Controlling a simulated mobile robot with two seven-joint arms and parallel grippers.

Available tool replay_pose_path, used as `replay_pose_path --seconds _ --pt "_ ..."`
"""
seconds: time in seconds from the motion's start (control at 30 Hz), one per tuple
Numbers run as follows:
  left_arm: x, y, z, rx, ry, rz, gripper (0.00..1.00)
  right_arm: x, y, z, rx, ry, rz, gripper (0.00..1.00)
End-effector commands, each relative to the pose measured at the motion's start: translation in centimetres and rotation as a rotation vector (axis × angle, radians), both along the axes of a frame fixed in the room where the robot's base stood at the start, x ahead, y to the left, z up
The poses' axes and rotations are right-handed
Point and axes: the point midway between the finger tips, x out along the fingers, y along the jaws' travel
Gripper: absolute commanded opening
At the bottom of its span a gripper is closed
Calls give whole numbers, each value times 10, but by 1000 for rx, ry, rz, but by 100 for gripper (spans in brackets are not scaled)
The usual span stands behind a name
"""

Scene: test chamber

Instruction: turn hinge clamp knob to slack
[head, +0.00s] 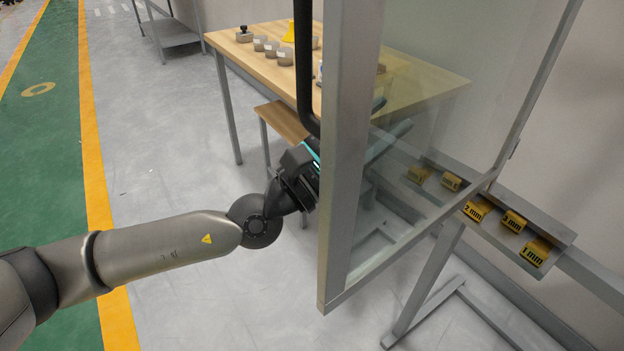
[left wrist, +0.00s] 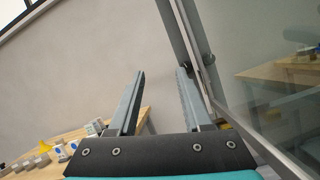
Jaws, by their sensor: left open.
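A glass door in a grey frame (head: 348,150) stands upright in the head view, with a black bar handle on its left side. My left gripper (head: 396,114) reaches behind this frame, and its fingers show faintly through the glass. In the left wrist view its two fingers (left wrist: 161,73) are apart with nothing between them. My right gripper is not in view.
A wooden table (head: 430,75) with several small pots stands behind the door. A grey rail (head: 570,238) carries yellow blocks marked in mm, at right. A wooden stool (head: 283,121) stands near the table. The floor at left is clear.

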Motion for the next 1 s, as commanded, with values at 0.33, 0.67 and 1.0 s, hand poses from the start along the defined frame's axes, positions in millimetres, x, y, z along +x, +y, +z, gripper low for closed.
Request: replay_pose_path --seconds 0.33,0.67,1.0 --pt "31 30 -49 -406 409 62 49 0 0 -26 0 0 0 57" --pt "50 61 -101 -710 686 133 49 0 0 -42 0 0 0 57" --pt "57 80 -135 -884 831 183 49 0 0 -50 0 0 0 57"
